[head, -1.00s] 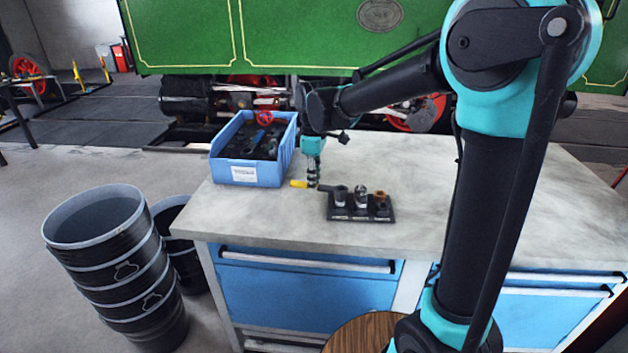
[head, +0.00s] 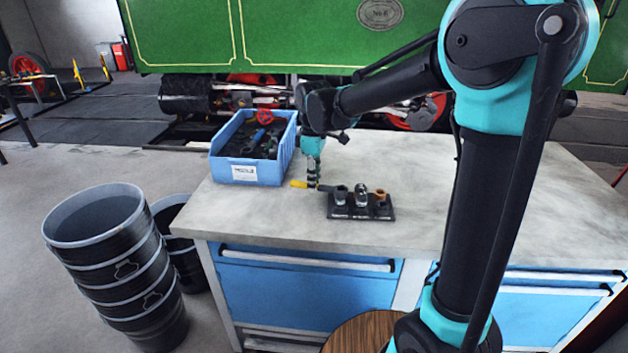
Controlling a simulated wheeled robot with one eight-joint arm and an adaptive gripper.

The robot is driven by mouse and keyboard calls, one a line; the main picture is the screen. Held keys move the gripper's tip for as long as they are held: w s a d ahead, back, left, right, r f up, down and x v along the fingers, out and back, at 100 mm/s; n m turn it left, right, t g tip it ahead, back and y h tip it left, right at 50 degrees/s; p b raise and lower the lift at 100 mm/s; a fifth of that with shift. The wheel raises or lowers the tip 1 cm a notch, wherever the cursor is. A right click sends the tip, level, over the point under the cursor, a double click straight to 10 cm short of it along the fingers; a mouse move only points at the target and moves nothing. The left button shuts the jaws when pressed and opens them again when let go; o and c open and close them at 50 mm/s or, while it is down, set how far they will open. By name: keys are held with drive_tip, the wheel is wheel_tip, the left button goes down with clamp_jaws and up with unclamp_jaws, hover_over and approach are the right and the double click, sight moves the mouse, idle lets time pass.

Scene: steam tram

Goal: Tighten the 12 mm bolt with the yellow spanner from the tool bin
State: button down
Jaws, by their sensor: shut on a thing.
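My gripper (head: 312,181) points down over the bench and is shut on the yellow spanner (head: 299,184). The spanner's yellow handle end sticks out to the left of the fingers, and its dark shaft runs right toward a black block (head: 360,214). The block carries three bolts in a row: a dark one (head: 341,194) at left, a silver one (head: 362,194) in the middle and a brown, rusty one (head: 380,196) at right. The spanner's head is at or beside the left bolt; I cannot tell whether it fits around it. Sizes on the labels are too small to read.
The blue tool bin (head: 246,171) with dark tools, a blue-handled tool and a red round part stands behind left of my gripper. The grey bench top (head: 480,200) is clear to the right. Stacked black buckets (head: 110,260) stand on the floor at left.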

drive_tip(key=shift+f, duration=0.7)
idle(0.3)
drive_tip(key=shift+w+d+m, duration=0.35)
drive_tip(key=shift+w+m, duration=0.4)
drive_tip(key=shift+m, duration=0.35)
drive_tip(key=shift+s, duration=0.1)
drive_tip(key=shift+s+a+n, duration=0.15)
drive_tip(key=shift+s+n, duration=0.15)
drive_tip(key=shift+n, duration=0.2)
drive_tip(key=shift+w, duration=0.15)
drive_tip(key=shift+r, duration=1.45)
idle(2.3)
drive_tip(key=shift+r, duration=1.4)
